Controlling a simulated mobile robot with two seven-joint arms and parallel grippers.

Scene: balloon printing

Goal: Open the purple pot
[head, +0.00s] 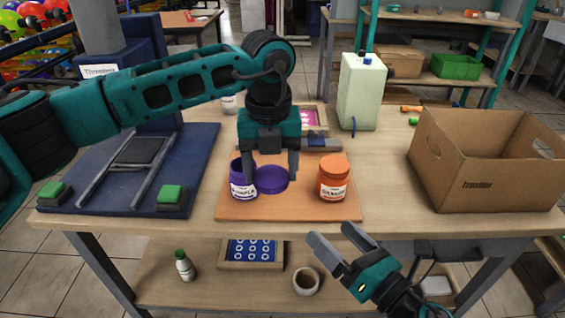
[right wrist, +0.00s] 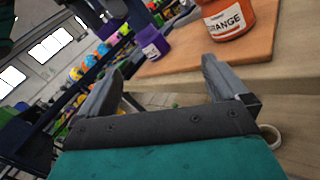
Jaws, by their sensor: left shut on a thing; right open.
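The purple pot (head: 243,186) stands upright on the orange-brown board (head: 290,207); its top is partly hidden by a finger of my left gripper. My left gripper (head: 271,180) points down just right of the pot and is shut on a purple lid (head: 271,179), which is off the pot. I cannot tell whether the lid touches the board. The purple pot also shows in the right wrist view (right wrist: 153,43). My right gripper (head: 334,236) is open and empty, in front of the table's front edge.
An orange pot (head: 333,181) with its lid on stands at the board's right. A cardboard box (head: 485,170) is on the right of the table, a blue press with green buttons (head: 120,170) on the left.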

